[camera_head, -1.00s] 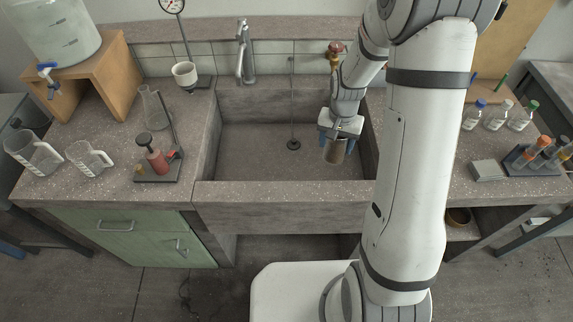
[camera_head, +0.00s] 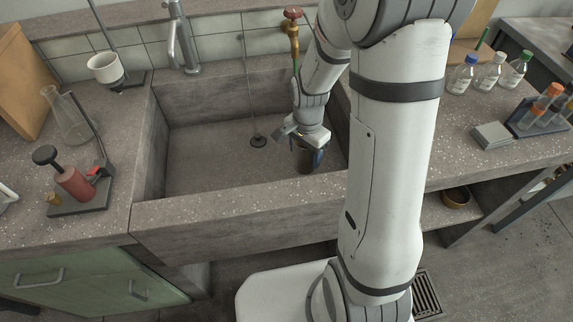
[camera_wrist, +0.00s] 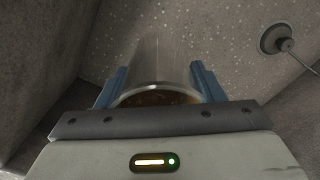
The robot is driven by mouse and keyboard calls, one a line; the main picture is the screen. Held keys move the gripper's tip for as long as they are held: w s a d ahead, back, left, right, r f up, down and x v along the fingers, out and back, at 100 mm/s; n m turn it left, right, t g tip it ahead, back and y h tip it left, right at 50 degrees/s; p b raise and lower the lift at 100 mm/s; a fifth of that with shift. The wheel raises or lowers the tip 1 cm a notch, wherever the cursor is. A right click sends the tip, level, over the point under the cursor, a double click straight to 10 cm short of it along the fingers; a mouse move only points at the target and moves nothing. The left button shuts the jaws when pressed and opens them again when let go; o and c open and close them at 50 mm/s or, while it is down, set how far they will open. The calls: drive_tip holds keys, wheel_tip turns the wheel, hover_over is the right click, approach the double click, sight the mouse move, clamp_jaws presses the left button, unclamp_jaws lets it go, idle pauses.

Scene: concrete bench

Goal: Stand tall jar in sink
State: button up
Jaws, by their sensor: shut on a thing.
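The tall jar (camera_head: 305,160) is a clear vessel with brownish contents. My gripper (camera_head: 309,150) is shut on it near its rim, inside the right part of the stone sink (camera_head: 195,150). In the wrist view the jar (camera_wrist: 158,68) stands between the two blue fingers of my gripper (camera_wrist: 160,88), its round rim close to the palm and its glass wall reaching away toward the sink surface. The jar looks about upright in the head view. I cannot tell whether its base touches the sink floor.
The drain with its thin rod (camera_head: 258,140) is left of the jar; it also shows in the wrist view (camera_wrist: 275,40). The tap (camera_head: 183,45) and a red-handled brass valve (camera_head: 292,30) stand behind. The sink's left floor is clear. Bottles (camera_head: 490,72) stand on the right counter.

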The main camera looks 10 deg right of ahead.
sight(303, 166)
drive_tip(key=shift+a+f+b, duration=0.1)
drive_tip(key=shift+f+b, duration=0.35)
drive_tip(key=shift+f, duration=2.55)
drive_tip(key=shift+f, duration=0.2)
drive_tip(key=o, duration=1.1)
drive_tip(key=shift+c, duration=0.2)
drive_tip(key=shift+r, duration=0.15)
